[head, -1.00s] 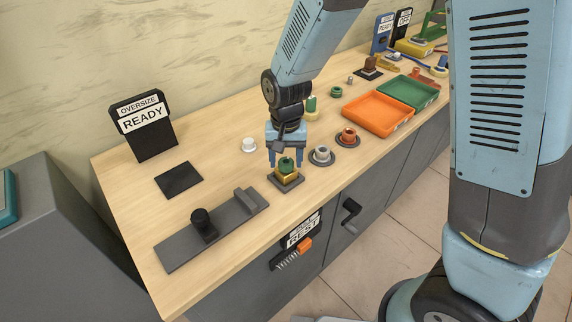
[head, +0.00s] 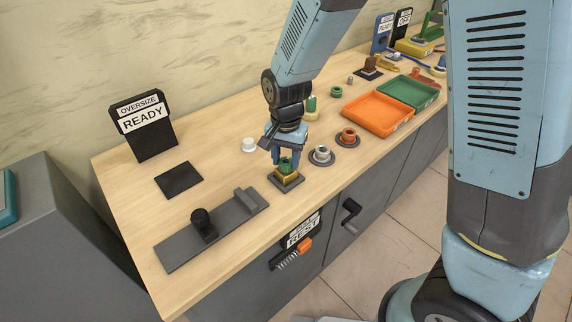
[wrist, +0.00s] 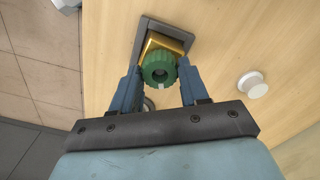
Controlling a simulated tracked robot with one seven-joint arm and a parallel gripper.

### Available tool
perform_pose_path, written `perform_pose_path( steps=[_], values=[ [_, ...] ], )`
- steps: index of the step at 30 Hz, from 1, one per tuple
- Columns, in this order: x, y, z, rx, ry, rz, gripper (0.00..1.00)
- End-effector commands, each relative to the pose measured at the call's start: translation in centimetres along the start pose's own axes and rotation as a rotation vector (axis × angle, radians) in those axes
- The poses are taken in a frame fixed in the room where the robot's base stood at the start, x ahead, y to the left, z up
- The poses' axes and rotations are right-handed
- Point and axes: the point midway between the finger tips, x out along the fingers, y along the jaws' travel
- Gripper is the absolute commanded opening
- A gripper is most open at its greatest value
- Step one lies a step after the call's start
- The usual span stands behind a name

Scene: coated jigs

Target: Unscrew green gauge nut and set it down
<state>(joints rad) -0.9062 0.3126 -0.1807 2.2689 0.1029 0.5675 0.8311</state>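The green gauge nut (head: 285,164) sits on a yellow block (head: 286,176) on a dark square plate (head: 296,182) near the table's front edge. In the wrist view the round green nut (wrist: 159,68) shows its dark centre hole and a pale mark on its rim. My gripper (head: 285,160) is directly above, pointing down, with a finger on each side of the nut. In the wrist view the gripper (wrist: 158,72) fingers look open, with a narrow gap at each side of the nut. The thread under the nut is hidden.
A grey nut on a disc (head: 321,155) and an orange nut on a disc (head: 348,137) stand to the right. A white knob (head: 249,145) stands behind left. A grey rail fixture (head: 210,229) lies front left. Orange (head: 377,125) and green (head: 408,103) trays lie further right.

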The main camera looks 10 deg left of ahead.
Motion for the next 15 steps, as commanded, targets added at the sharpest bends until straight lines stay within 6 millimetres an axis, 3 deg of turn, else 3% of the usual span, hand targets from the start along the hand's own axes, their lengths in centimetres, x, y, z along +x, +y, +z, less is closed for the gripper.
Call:
perform_pose_path(
  steps=[8,15],
  values=[
    [-0.01,-0.01,0.00,-0.001,0.000,0.000,0.16],
    [0.01,-0.02,0.00,-0.001,0.000,0.000,0.14]
  ],
)
